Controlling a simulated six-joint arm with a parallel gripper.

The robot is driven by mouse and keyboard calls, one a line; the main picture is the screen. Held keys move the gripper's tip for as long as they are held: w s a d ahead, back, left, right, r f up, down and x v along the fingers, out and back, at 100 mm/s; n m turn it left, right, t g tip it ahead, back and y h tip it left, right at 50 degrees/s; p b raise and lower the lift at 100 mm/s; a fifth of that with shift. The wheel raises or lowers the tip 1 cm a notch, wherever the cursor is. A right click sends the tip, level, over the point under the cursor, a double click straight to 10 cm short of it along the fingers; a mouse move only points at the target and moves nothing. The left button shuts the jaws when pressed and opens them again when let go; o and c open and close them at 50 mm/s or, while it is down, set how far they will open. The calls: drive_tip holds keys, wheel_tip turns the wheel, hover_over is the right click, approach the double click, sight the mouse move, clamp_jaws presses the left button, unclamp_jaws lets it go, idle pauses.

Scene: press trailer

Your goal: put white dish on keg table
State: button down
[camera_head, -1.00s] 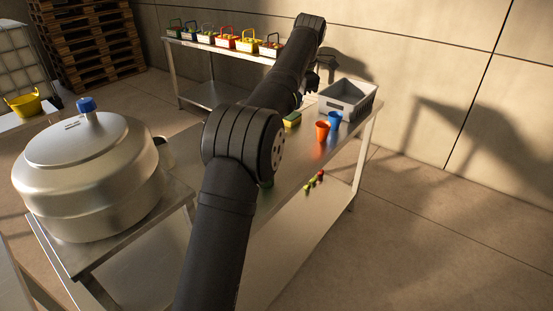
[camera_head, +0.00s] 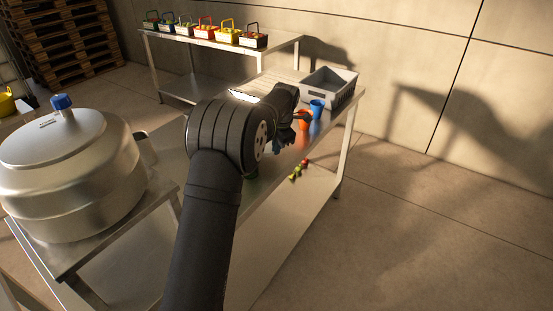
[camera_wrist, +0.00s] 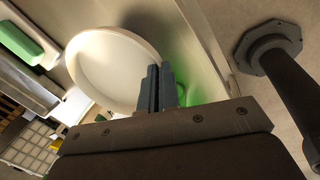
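The white dish (camera_wrist: 108,68) fills the upper middle of the wrist view, seen from its open side, with its right rim reaching my fingers. My gripper (camera_wrist: 161,86) has its two grey fingers almost together, overlapping that rim. I cannot tell whether the rim is pinched between them or only behind them. In the head view my gripper (camera_head: 284,138) is beside the orange cup, over the steel table (camera_head: 328,148), and my arm hides the dish. The keg table (camera_head: 155,207) stands at left under the large metal keg (camera_head: 70,170).
An orange cup (camera_head: 303,118), a blue cup (camera_head: 317,108) and a grey crate (camera_head: 328,88) stand on the steel table. Baskets (camera_head: 205,28) line the back table. A green object (camera_wrist: 26,40) shows in the wrist view. The keg occupies most of its table.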

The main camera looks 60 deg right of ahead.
drive_tip(key=x, duration=0.3)
drive_tip(key=s+x, duration=0.1)
drive_tip(key=x, duration=0.1)
drive_tip(key=shift+a, duration=0.2)
drive_tip(key=shift+f, duration=0.1)
drive_tip(key=c, duration=1.7)
unclamp_jaws()
drive_tip(key=v, duration=1.2)
